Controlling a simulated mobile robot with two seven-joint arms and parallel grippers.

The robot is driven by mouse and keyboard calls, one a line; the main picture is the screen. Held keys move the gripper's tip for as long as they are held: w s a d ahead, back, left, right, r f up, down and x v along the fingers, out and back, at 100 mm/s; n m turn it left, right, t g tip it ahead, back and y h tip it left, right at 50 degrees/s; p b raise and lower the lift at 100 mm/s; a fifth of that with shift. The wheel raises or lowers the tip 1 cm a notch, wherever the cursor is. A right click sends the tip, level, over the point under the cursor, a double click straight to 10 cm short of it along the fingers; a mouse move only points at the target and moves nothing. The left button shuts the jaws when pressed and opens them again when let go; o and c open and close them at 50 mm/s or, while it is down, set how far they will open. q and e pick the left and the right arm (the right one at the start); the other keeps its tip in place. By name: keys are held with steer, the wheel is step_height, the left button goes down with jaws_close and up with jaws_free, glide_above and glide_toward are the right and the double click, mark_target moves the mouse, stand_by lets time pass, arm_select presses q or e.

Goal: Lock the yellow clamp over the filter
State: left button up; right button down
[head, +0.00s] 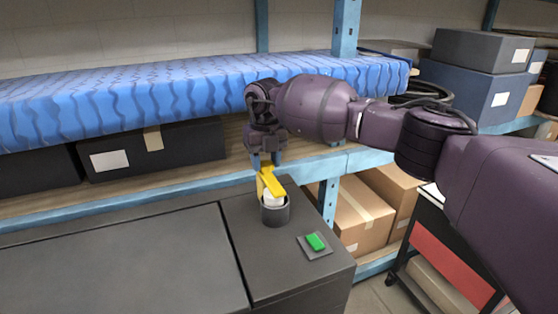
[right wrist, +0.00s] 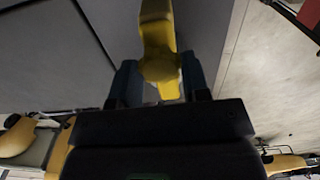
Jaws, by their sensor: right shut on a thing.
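The yellow clamp (head: 270,182) is at the top of the white filter (head: 273,201), which sits in a dark round holder (head: 275,215) on the black machine. The clamp looks tilted; I cannot tell whether it is latched. My right gripper (head: 266,160) points down from above and is shut on the clamp. In the right wrist view the clamp (right wrist: 158,45) lies between the two blue fingers of the right gripper (right wrist: 158,85). The fingers and clamp hide part of the filter. My left gripper is not in view.
A green button (head: 316,242) is on a small plate in front of the holder, to the right. The machine top (head: 110,265) is clear to the left. Behind it stands a shelf with a blue wavy-patterned roll (head: 130,92) and dark boxes (head: 190,142). Cardboard boxes (head: 352,222) sit low on the right.

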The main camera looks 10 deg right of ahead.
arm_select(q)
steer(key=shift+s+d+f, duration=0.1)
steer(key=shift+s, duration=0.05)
arm_select(e)
steer(key=shift+r, duration=0.1)
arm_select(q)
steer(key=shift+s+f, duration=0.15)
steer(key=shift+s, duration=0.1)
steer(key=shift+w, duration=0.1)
arm_select(e)
steer(key=c, duration=0.8)
jaws_free()
steer(key=shift+c, duration=0.2)
steer(key=shift+o, duration=1)
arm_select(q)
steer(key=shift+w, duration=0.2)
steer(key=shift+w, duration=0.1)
